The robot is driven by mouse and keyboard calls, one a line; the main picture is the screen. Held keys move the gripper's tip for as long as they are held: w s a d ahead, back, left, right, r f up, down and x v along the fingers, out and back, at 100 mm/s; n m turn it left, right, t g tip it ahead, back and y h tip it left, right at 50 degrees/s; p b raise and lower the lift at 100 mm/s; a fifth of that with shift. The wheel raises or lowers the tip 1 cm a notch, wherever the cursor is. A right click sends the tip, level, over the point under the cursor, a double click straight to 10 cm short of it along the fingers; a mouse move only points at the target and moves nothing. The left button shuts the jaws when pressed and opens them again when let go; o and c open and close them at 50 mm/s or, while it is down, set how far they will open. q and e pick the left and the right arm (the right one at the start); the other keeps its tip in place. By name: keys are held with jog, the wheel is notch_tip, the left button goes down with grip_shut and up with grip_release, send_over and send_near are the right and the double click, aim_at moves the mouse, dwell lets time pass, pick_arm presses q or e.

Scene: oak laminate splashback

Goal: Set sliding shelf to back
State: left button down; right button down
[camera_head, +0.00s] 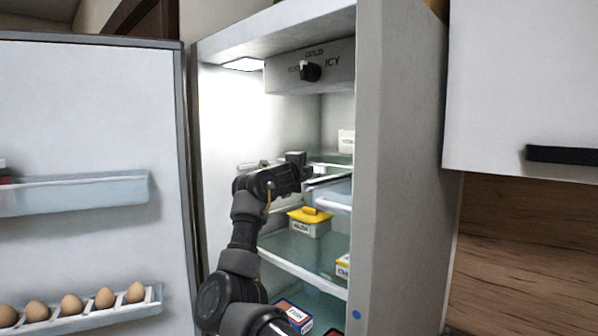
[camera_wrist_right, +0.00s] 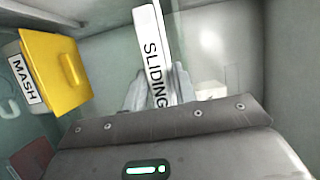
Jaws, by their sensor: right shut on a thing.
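The sliding shelf shows in the right wrist view as a white front edge (camera_wrist_right: 152,42) marked SLIDING. In the head view it is a pale edge (camera_head: 327,179) inside the open fridge, in the upper half, partly hidden by my right arm. My right gripper (camera_head: 305,173) reaches into the fridge at this shelf. In the right wrist view its two pale fingers (camera_wrist_right: 158,85) are closed on the white edge, one on each side. How far back the shelf sits is hard to tell. My left gripper is not in view.
A yellow-lidded box marked MASH (camera_wrist_right: 55,70) is on the shelf below; it also shows in the head view (camera_head: 308,224). The open fridge door (camera_head: 90,110) at the left holds several eggs (camera_head: 104,298). The fridge side wall (camera_head: 395,180) bounds the opening at the right.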

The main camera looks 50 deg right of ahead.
jog(key=shift+d+f, duration=0.1)
jog(key=shift+f, duration=0.25)
jog(key=c, duration=1.4)
grip_release()
jog(key=shift+c, duration=0.2)
jog(key=shift+o, duration=1)
jog(key=shift+d, duration=0.1)
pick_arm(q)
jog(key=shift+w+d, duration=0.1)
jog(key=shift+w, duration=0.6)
pick_arm(e)
jog(key=shift+d, duration=0.15)
